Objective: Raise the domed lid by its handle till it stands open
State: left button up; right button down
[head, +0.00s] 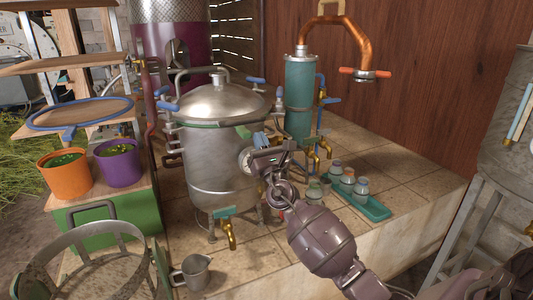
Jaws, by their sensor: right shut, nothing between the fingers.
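The domed lid (222,101) is silver and sits closed and level on the steel pot (212,170), left of centre. It has a small knob on top and blue-tipped clamps around its rim. A grey bar loops up behind it; I cannot tell which part is the lid's handle. My right gripper (262,146) is shut and empty at the pot's right side, just below the lid's rim. It hides part of the pot wall there. I cannot tell whether it touches the pot. My left gripper is out of view.
A teal cylinder (299,100) with a copper pipe (350,36) stands behind right. A green tray (360,207) holds small jars on the tiled counter. A metal mug (195,272) is in front. Orange (65,178) and purple (119,166) buckets stand left. Space above the lid looks clear.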

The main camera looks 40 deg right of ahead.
notch_tip(320, 180, up, 2)
jog(key=shift+w+r+p, duration=0.15)
jog(key=shift+p, duration=0.15)
